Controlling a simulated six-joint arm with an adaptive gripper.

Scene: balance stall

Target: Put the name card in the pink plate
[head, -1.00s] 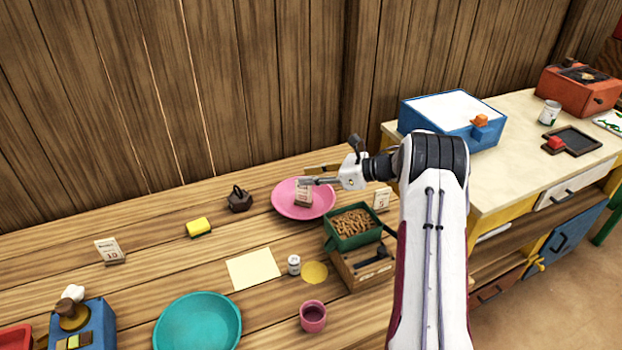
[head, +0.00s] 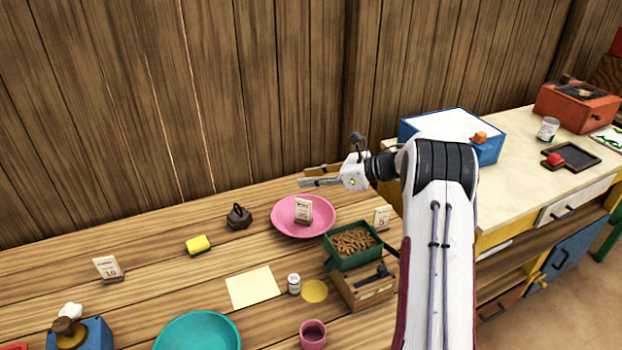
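A small white name card on a brown foot (head: 303,212) stands upright in the pink plate (head: 287,231), at the back of the wooden table. The pink plate lies flat, with its rim visible around the card. My gripper (head: 302,183) is above the card and the plate, apart from both, and reaches in from the right. Its fingers point left and hold nothing that I can see. They are seen side-on, so the gap between them is hard to make out.
A green box of brown bits (head: 352,260) and another card (head: 382,217) stand right of the plate. A dark weight (head: 238,217) and a yellow sponge (head: 198,245) lie left. A third card (head: 107,268) is farther left. A teal plate (head: 197,318) is in front.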

